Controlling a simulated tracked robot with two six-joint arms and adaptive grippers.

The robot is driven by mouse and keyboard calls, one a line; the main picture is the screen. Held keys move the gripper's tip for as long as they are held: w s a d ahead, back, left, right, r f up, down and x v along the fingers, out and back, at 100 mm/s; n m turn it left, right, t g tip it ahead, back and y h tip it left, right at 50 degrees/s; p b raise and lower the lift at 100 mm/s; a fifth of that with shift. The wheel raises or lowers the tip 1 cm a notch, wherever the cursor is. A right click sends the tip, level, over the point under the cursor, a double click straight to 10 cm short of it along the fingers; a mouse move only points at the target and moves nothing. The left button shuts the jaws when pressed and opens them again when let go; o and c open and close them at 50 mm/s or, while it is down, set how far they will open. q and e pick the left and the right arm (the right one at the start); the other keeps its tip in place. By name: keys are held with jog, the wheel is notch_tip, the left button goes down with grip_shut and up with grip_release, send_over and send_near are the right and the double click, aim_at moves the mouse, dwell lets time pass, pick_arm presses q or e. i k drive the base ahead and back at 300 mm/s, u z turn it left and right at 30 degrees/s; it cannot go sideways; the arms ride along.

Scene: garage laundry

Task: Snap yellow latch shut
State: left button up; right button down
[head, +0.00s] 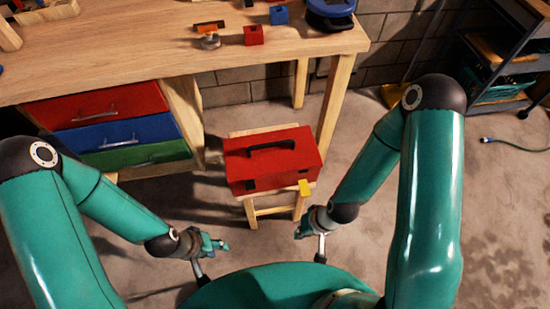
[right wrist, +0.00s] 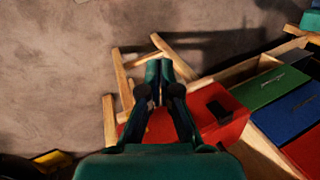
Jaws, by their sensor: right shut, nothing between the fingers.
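A red toolbox (head: 270,160) with a black handle (head: 271,148) sits on a small wooden stool (head: 262,211). The yellow latch (head: 305,187) is at the right end of its front face; I cannot tell its exact angle. A black latch (head: 250,185) is at the left end. My right gripper (head: 302,232) is below and in front of the yellow latch, apart from it in the head view. In the right wrist view its fingers (right wrist: 158,75) are together and empty, covering part of the toolbox (right wrist: 222,128). My left gripper (head: 220,243) is in front of the stool, to the left; its opening is unclear.
A wooden workbench (head: 130,62) stands behind, with red, blue and green drawers (head: 110,130) at left. A red block (head: 253,36) and a blue block (head: 279,15) lie on it. A shelf (head: 505,65) stands at far right.

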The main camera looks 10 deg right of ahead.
aim_at(304, 184)
jog(key=u, duration=0.8)
jog(key=i, duration=0.15)
jog(key=z, duration=2.7)
jog(key=k, duration=0.1)
jog(key=u, duration=0.65)
jog(key=k, duration=1)
jog(key=u, duration=1.25)
jog(key=i, duration=0.35)
jog(key=z, duration=0.15)
